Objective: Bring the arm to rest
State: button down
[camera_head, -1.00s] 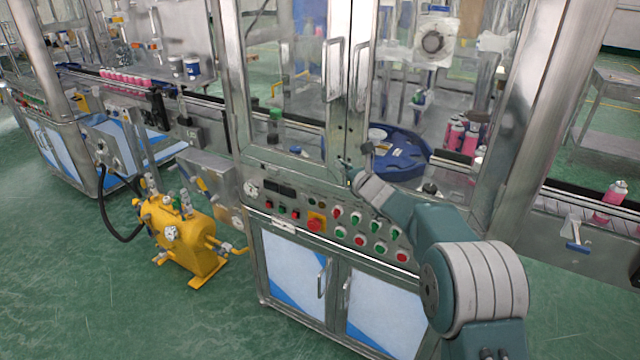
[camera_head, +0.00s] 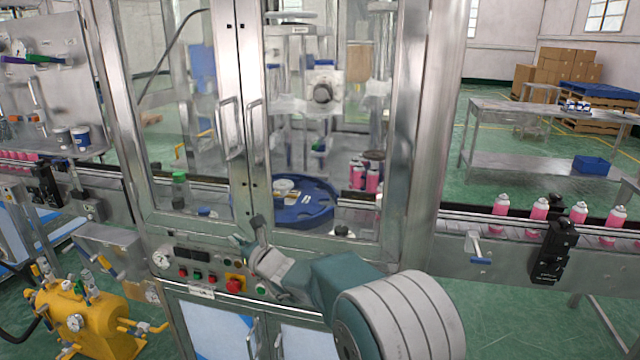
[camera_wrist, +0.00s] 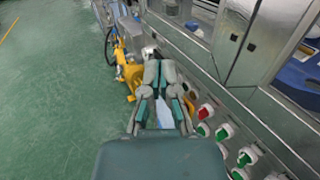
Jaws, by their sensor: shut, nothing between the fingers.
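My gripper (camera_head: 250,235) is small and partly hard to make out in the head view, in front of the crimping machine's lower frame, just above the button panel (camera_head: 205,277). In the wrist view my gripper (camera_wrist: 159,70) shows its grey-and-teal fingers close together and empty. My arm reaches in from the bottom right of the head view and is bent, with its end toward the machine's front. I cannot tell how close the fingers are to the machine's surface.
The machine's glass doors (camera_head: 190,110) are closed, with a blue turntable (camera_head: 305,213) behind them. A yellow pump (camera_head: 90,320) stands on the floor at lower left. A conveyor (camera_head: 500,225) with pink bottles runs right. Green floor (camera_wrist: 50,100) is open at left in the wrist view.

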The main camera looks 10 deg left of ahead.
jog(key=s+d+r+n+g+h, duration=0.1)
jog(key=s+d+r+n+g, duration=0.2)
jog(key=s+d+r+n, duration=0.35)
jog(key=s+d+r+n+g+h, duration=0.1)
jog(key=s+d+r+n+g, duration=0.15)
jog(key=s+d+n, duration=0.55)
jog(key=s+d+f+n+h, duration=0.2)
jog(key=s+d, duration=0.4)
jog(key=d, duration=0.4)
jog(key=s+d+f+n+t+h, duration=0.1)
jog(key=s+d+n+h, duration=0.3)
jog(key=d, duration=0.6)
jog(key=s+d+f+n+h, duration=0.3)
jog(key=s+d+n+h, duration=0.1)
jog(key=s+d+h, duration=0.3)
jog(key=s+d, duration=0.2)
jog(key=d, duration=0.2)
jog(key=shift+s+f, duration=0.3)
jog(key=shift+s, duration=0.1)
